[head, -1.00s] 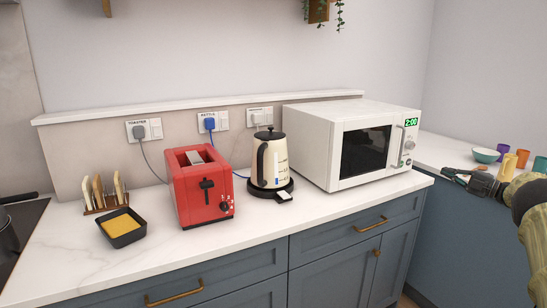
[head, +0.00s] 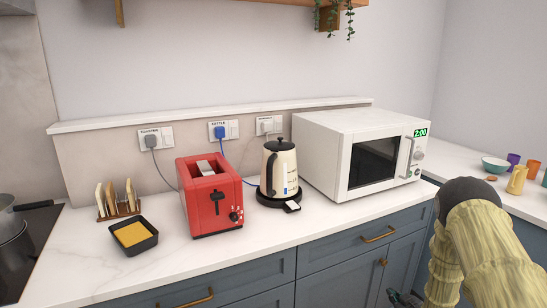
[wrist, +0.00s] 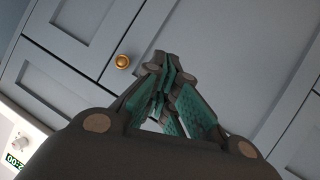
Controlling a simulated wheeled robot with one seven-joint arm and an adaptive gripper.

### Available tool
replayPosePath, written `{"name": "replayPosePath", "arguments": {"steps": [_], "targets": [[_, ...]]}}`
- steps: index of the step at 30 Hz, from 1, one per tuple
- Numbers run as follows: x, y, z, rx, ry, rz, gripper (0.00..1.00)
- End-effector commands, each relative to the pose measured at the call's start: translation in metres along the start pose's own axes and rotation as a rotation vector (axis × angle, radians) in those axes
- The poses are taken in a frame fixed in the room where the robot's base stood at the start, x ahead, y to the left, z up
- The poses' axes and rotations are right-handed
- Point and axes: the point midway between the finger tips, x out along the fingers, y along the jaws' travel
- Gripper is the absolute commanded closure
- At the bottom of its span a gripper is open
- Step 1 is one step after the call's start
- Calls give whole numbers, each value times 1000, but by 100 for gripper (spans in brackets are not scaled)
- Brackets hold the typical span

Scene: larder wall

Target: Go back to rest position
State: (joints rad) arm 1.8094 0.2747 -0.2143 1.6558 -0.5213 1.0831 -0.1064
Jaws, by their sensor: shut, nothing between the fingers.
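My gripper (wrist: 165,75) is shut and empty in the wrist view, with its dark fingers and teal pads drawn together. Behind it are blue-grey cabinet doors and a brass knob (wrist: 122,61). In the head view only a small dark part of my gripper (head: 404,299) shows at the bottom edge, below the counter's front edge. My arm, in a yellowish sleeve, covers the lower right of that view and hides part of the cabinets.
On the white counter (head: 275,226) stand a red toaster (head: 210,206), a kettle (head: 278,172), a microwave (head: 345,150), a toast rack (head: 119,201) and a black dish (head: 134,236). Several cups and a teal bowl (head: 496,165) stand on the right counter. Cabinet fronts (head: 335,268) are below.

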Motion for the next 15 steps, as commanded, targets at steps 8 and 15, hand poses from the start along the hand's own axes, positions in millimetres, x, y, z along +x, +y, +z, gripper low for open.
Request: {"name": "replayPosePath", "arguments": {"steps": [8, 15], "targets": [[-79, -122, 72, 184, -299, -43, 100], [-174, -213, 117, 301, -562, -72, 100]]}}
